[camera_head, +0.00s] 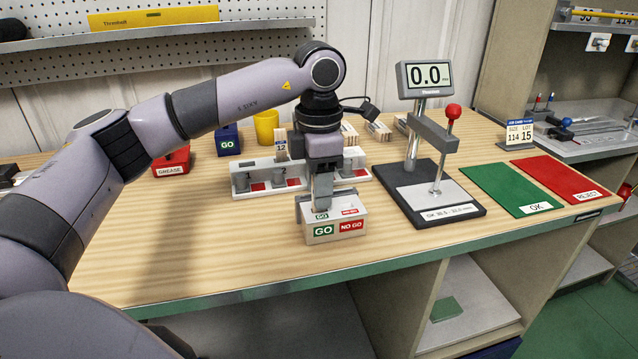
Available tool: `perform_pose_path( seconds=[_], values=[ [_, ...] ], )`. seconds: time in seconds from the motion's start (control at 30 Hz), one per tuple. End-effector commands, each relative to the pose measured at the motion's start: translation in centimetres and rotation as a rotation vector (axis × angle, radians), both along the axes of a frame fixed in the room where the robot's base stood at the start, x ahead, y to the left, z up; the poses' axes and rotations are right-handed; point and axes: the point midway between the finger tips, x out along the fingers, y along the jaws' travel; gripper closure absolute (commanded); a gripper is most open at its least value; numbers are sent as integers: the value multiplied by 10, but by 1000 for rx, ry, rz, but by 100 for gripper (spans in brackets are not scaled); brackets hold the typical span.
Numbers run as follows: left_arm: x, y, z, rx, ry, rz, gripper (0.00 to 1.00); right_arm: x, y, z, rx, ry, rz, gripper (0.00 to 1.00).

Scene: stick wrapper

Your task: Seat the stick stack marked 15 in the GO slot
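My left gripper (322,190) points straight down over the gauge block (336,231) with the green GO and red NO GO labels. Its fingertips are at the GO side, just above or at the top of the block. I cannot tell whether a stick stack is between the fingers. No number 15 can be read on any stack. Several small wooden stacks (379,130) lie at the back, behind the arm. A white tray (243,181) with numbered places stands behind the block, partly hidden by the gripper. An upright piece marked 12 (281,147) stands at it. My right gripper is out of view.
A gauge stand (441,193) with a red knob and a 0.0 display (425,75) stands right of the block. Green OK (509,187) and red REJECT (561,179) mats lie farther right.

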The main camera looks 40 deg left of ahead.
Motion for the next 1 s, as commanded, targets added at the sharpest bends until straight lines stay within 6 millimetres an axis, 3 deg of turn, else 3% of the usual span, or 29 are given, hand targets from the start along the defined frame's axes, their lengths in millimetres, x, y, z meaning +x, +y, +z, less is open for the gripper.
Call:
perform_pose_path(
  seconds=[0.3, 0.73, 1.0],
  values=[
    [1, -1, 11, 0, -4, 0, 60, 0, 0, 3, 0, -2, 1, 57],
    [1, 0, 101, 0, -4, 1, 60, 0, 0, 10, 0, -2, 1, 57],
    [0, 0, 123, 0, 0, 0, 60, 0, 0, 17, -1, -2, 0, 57]
  ],
)
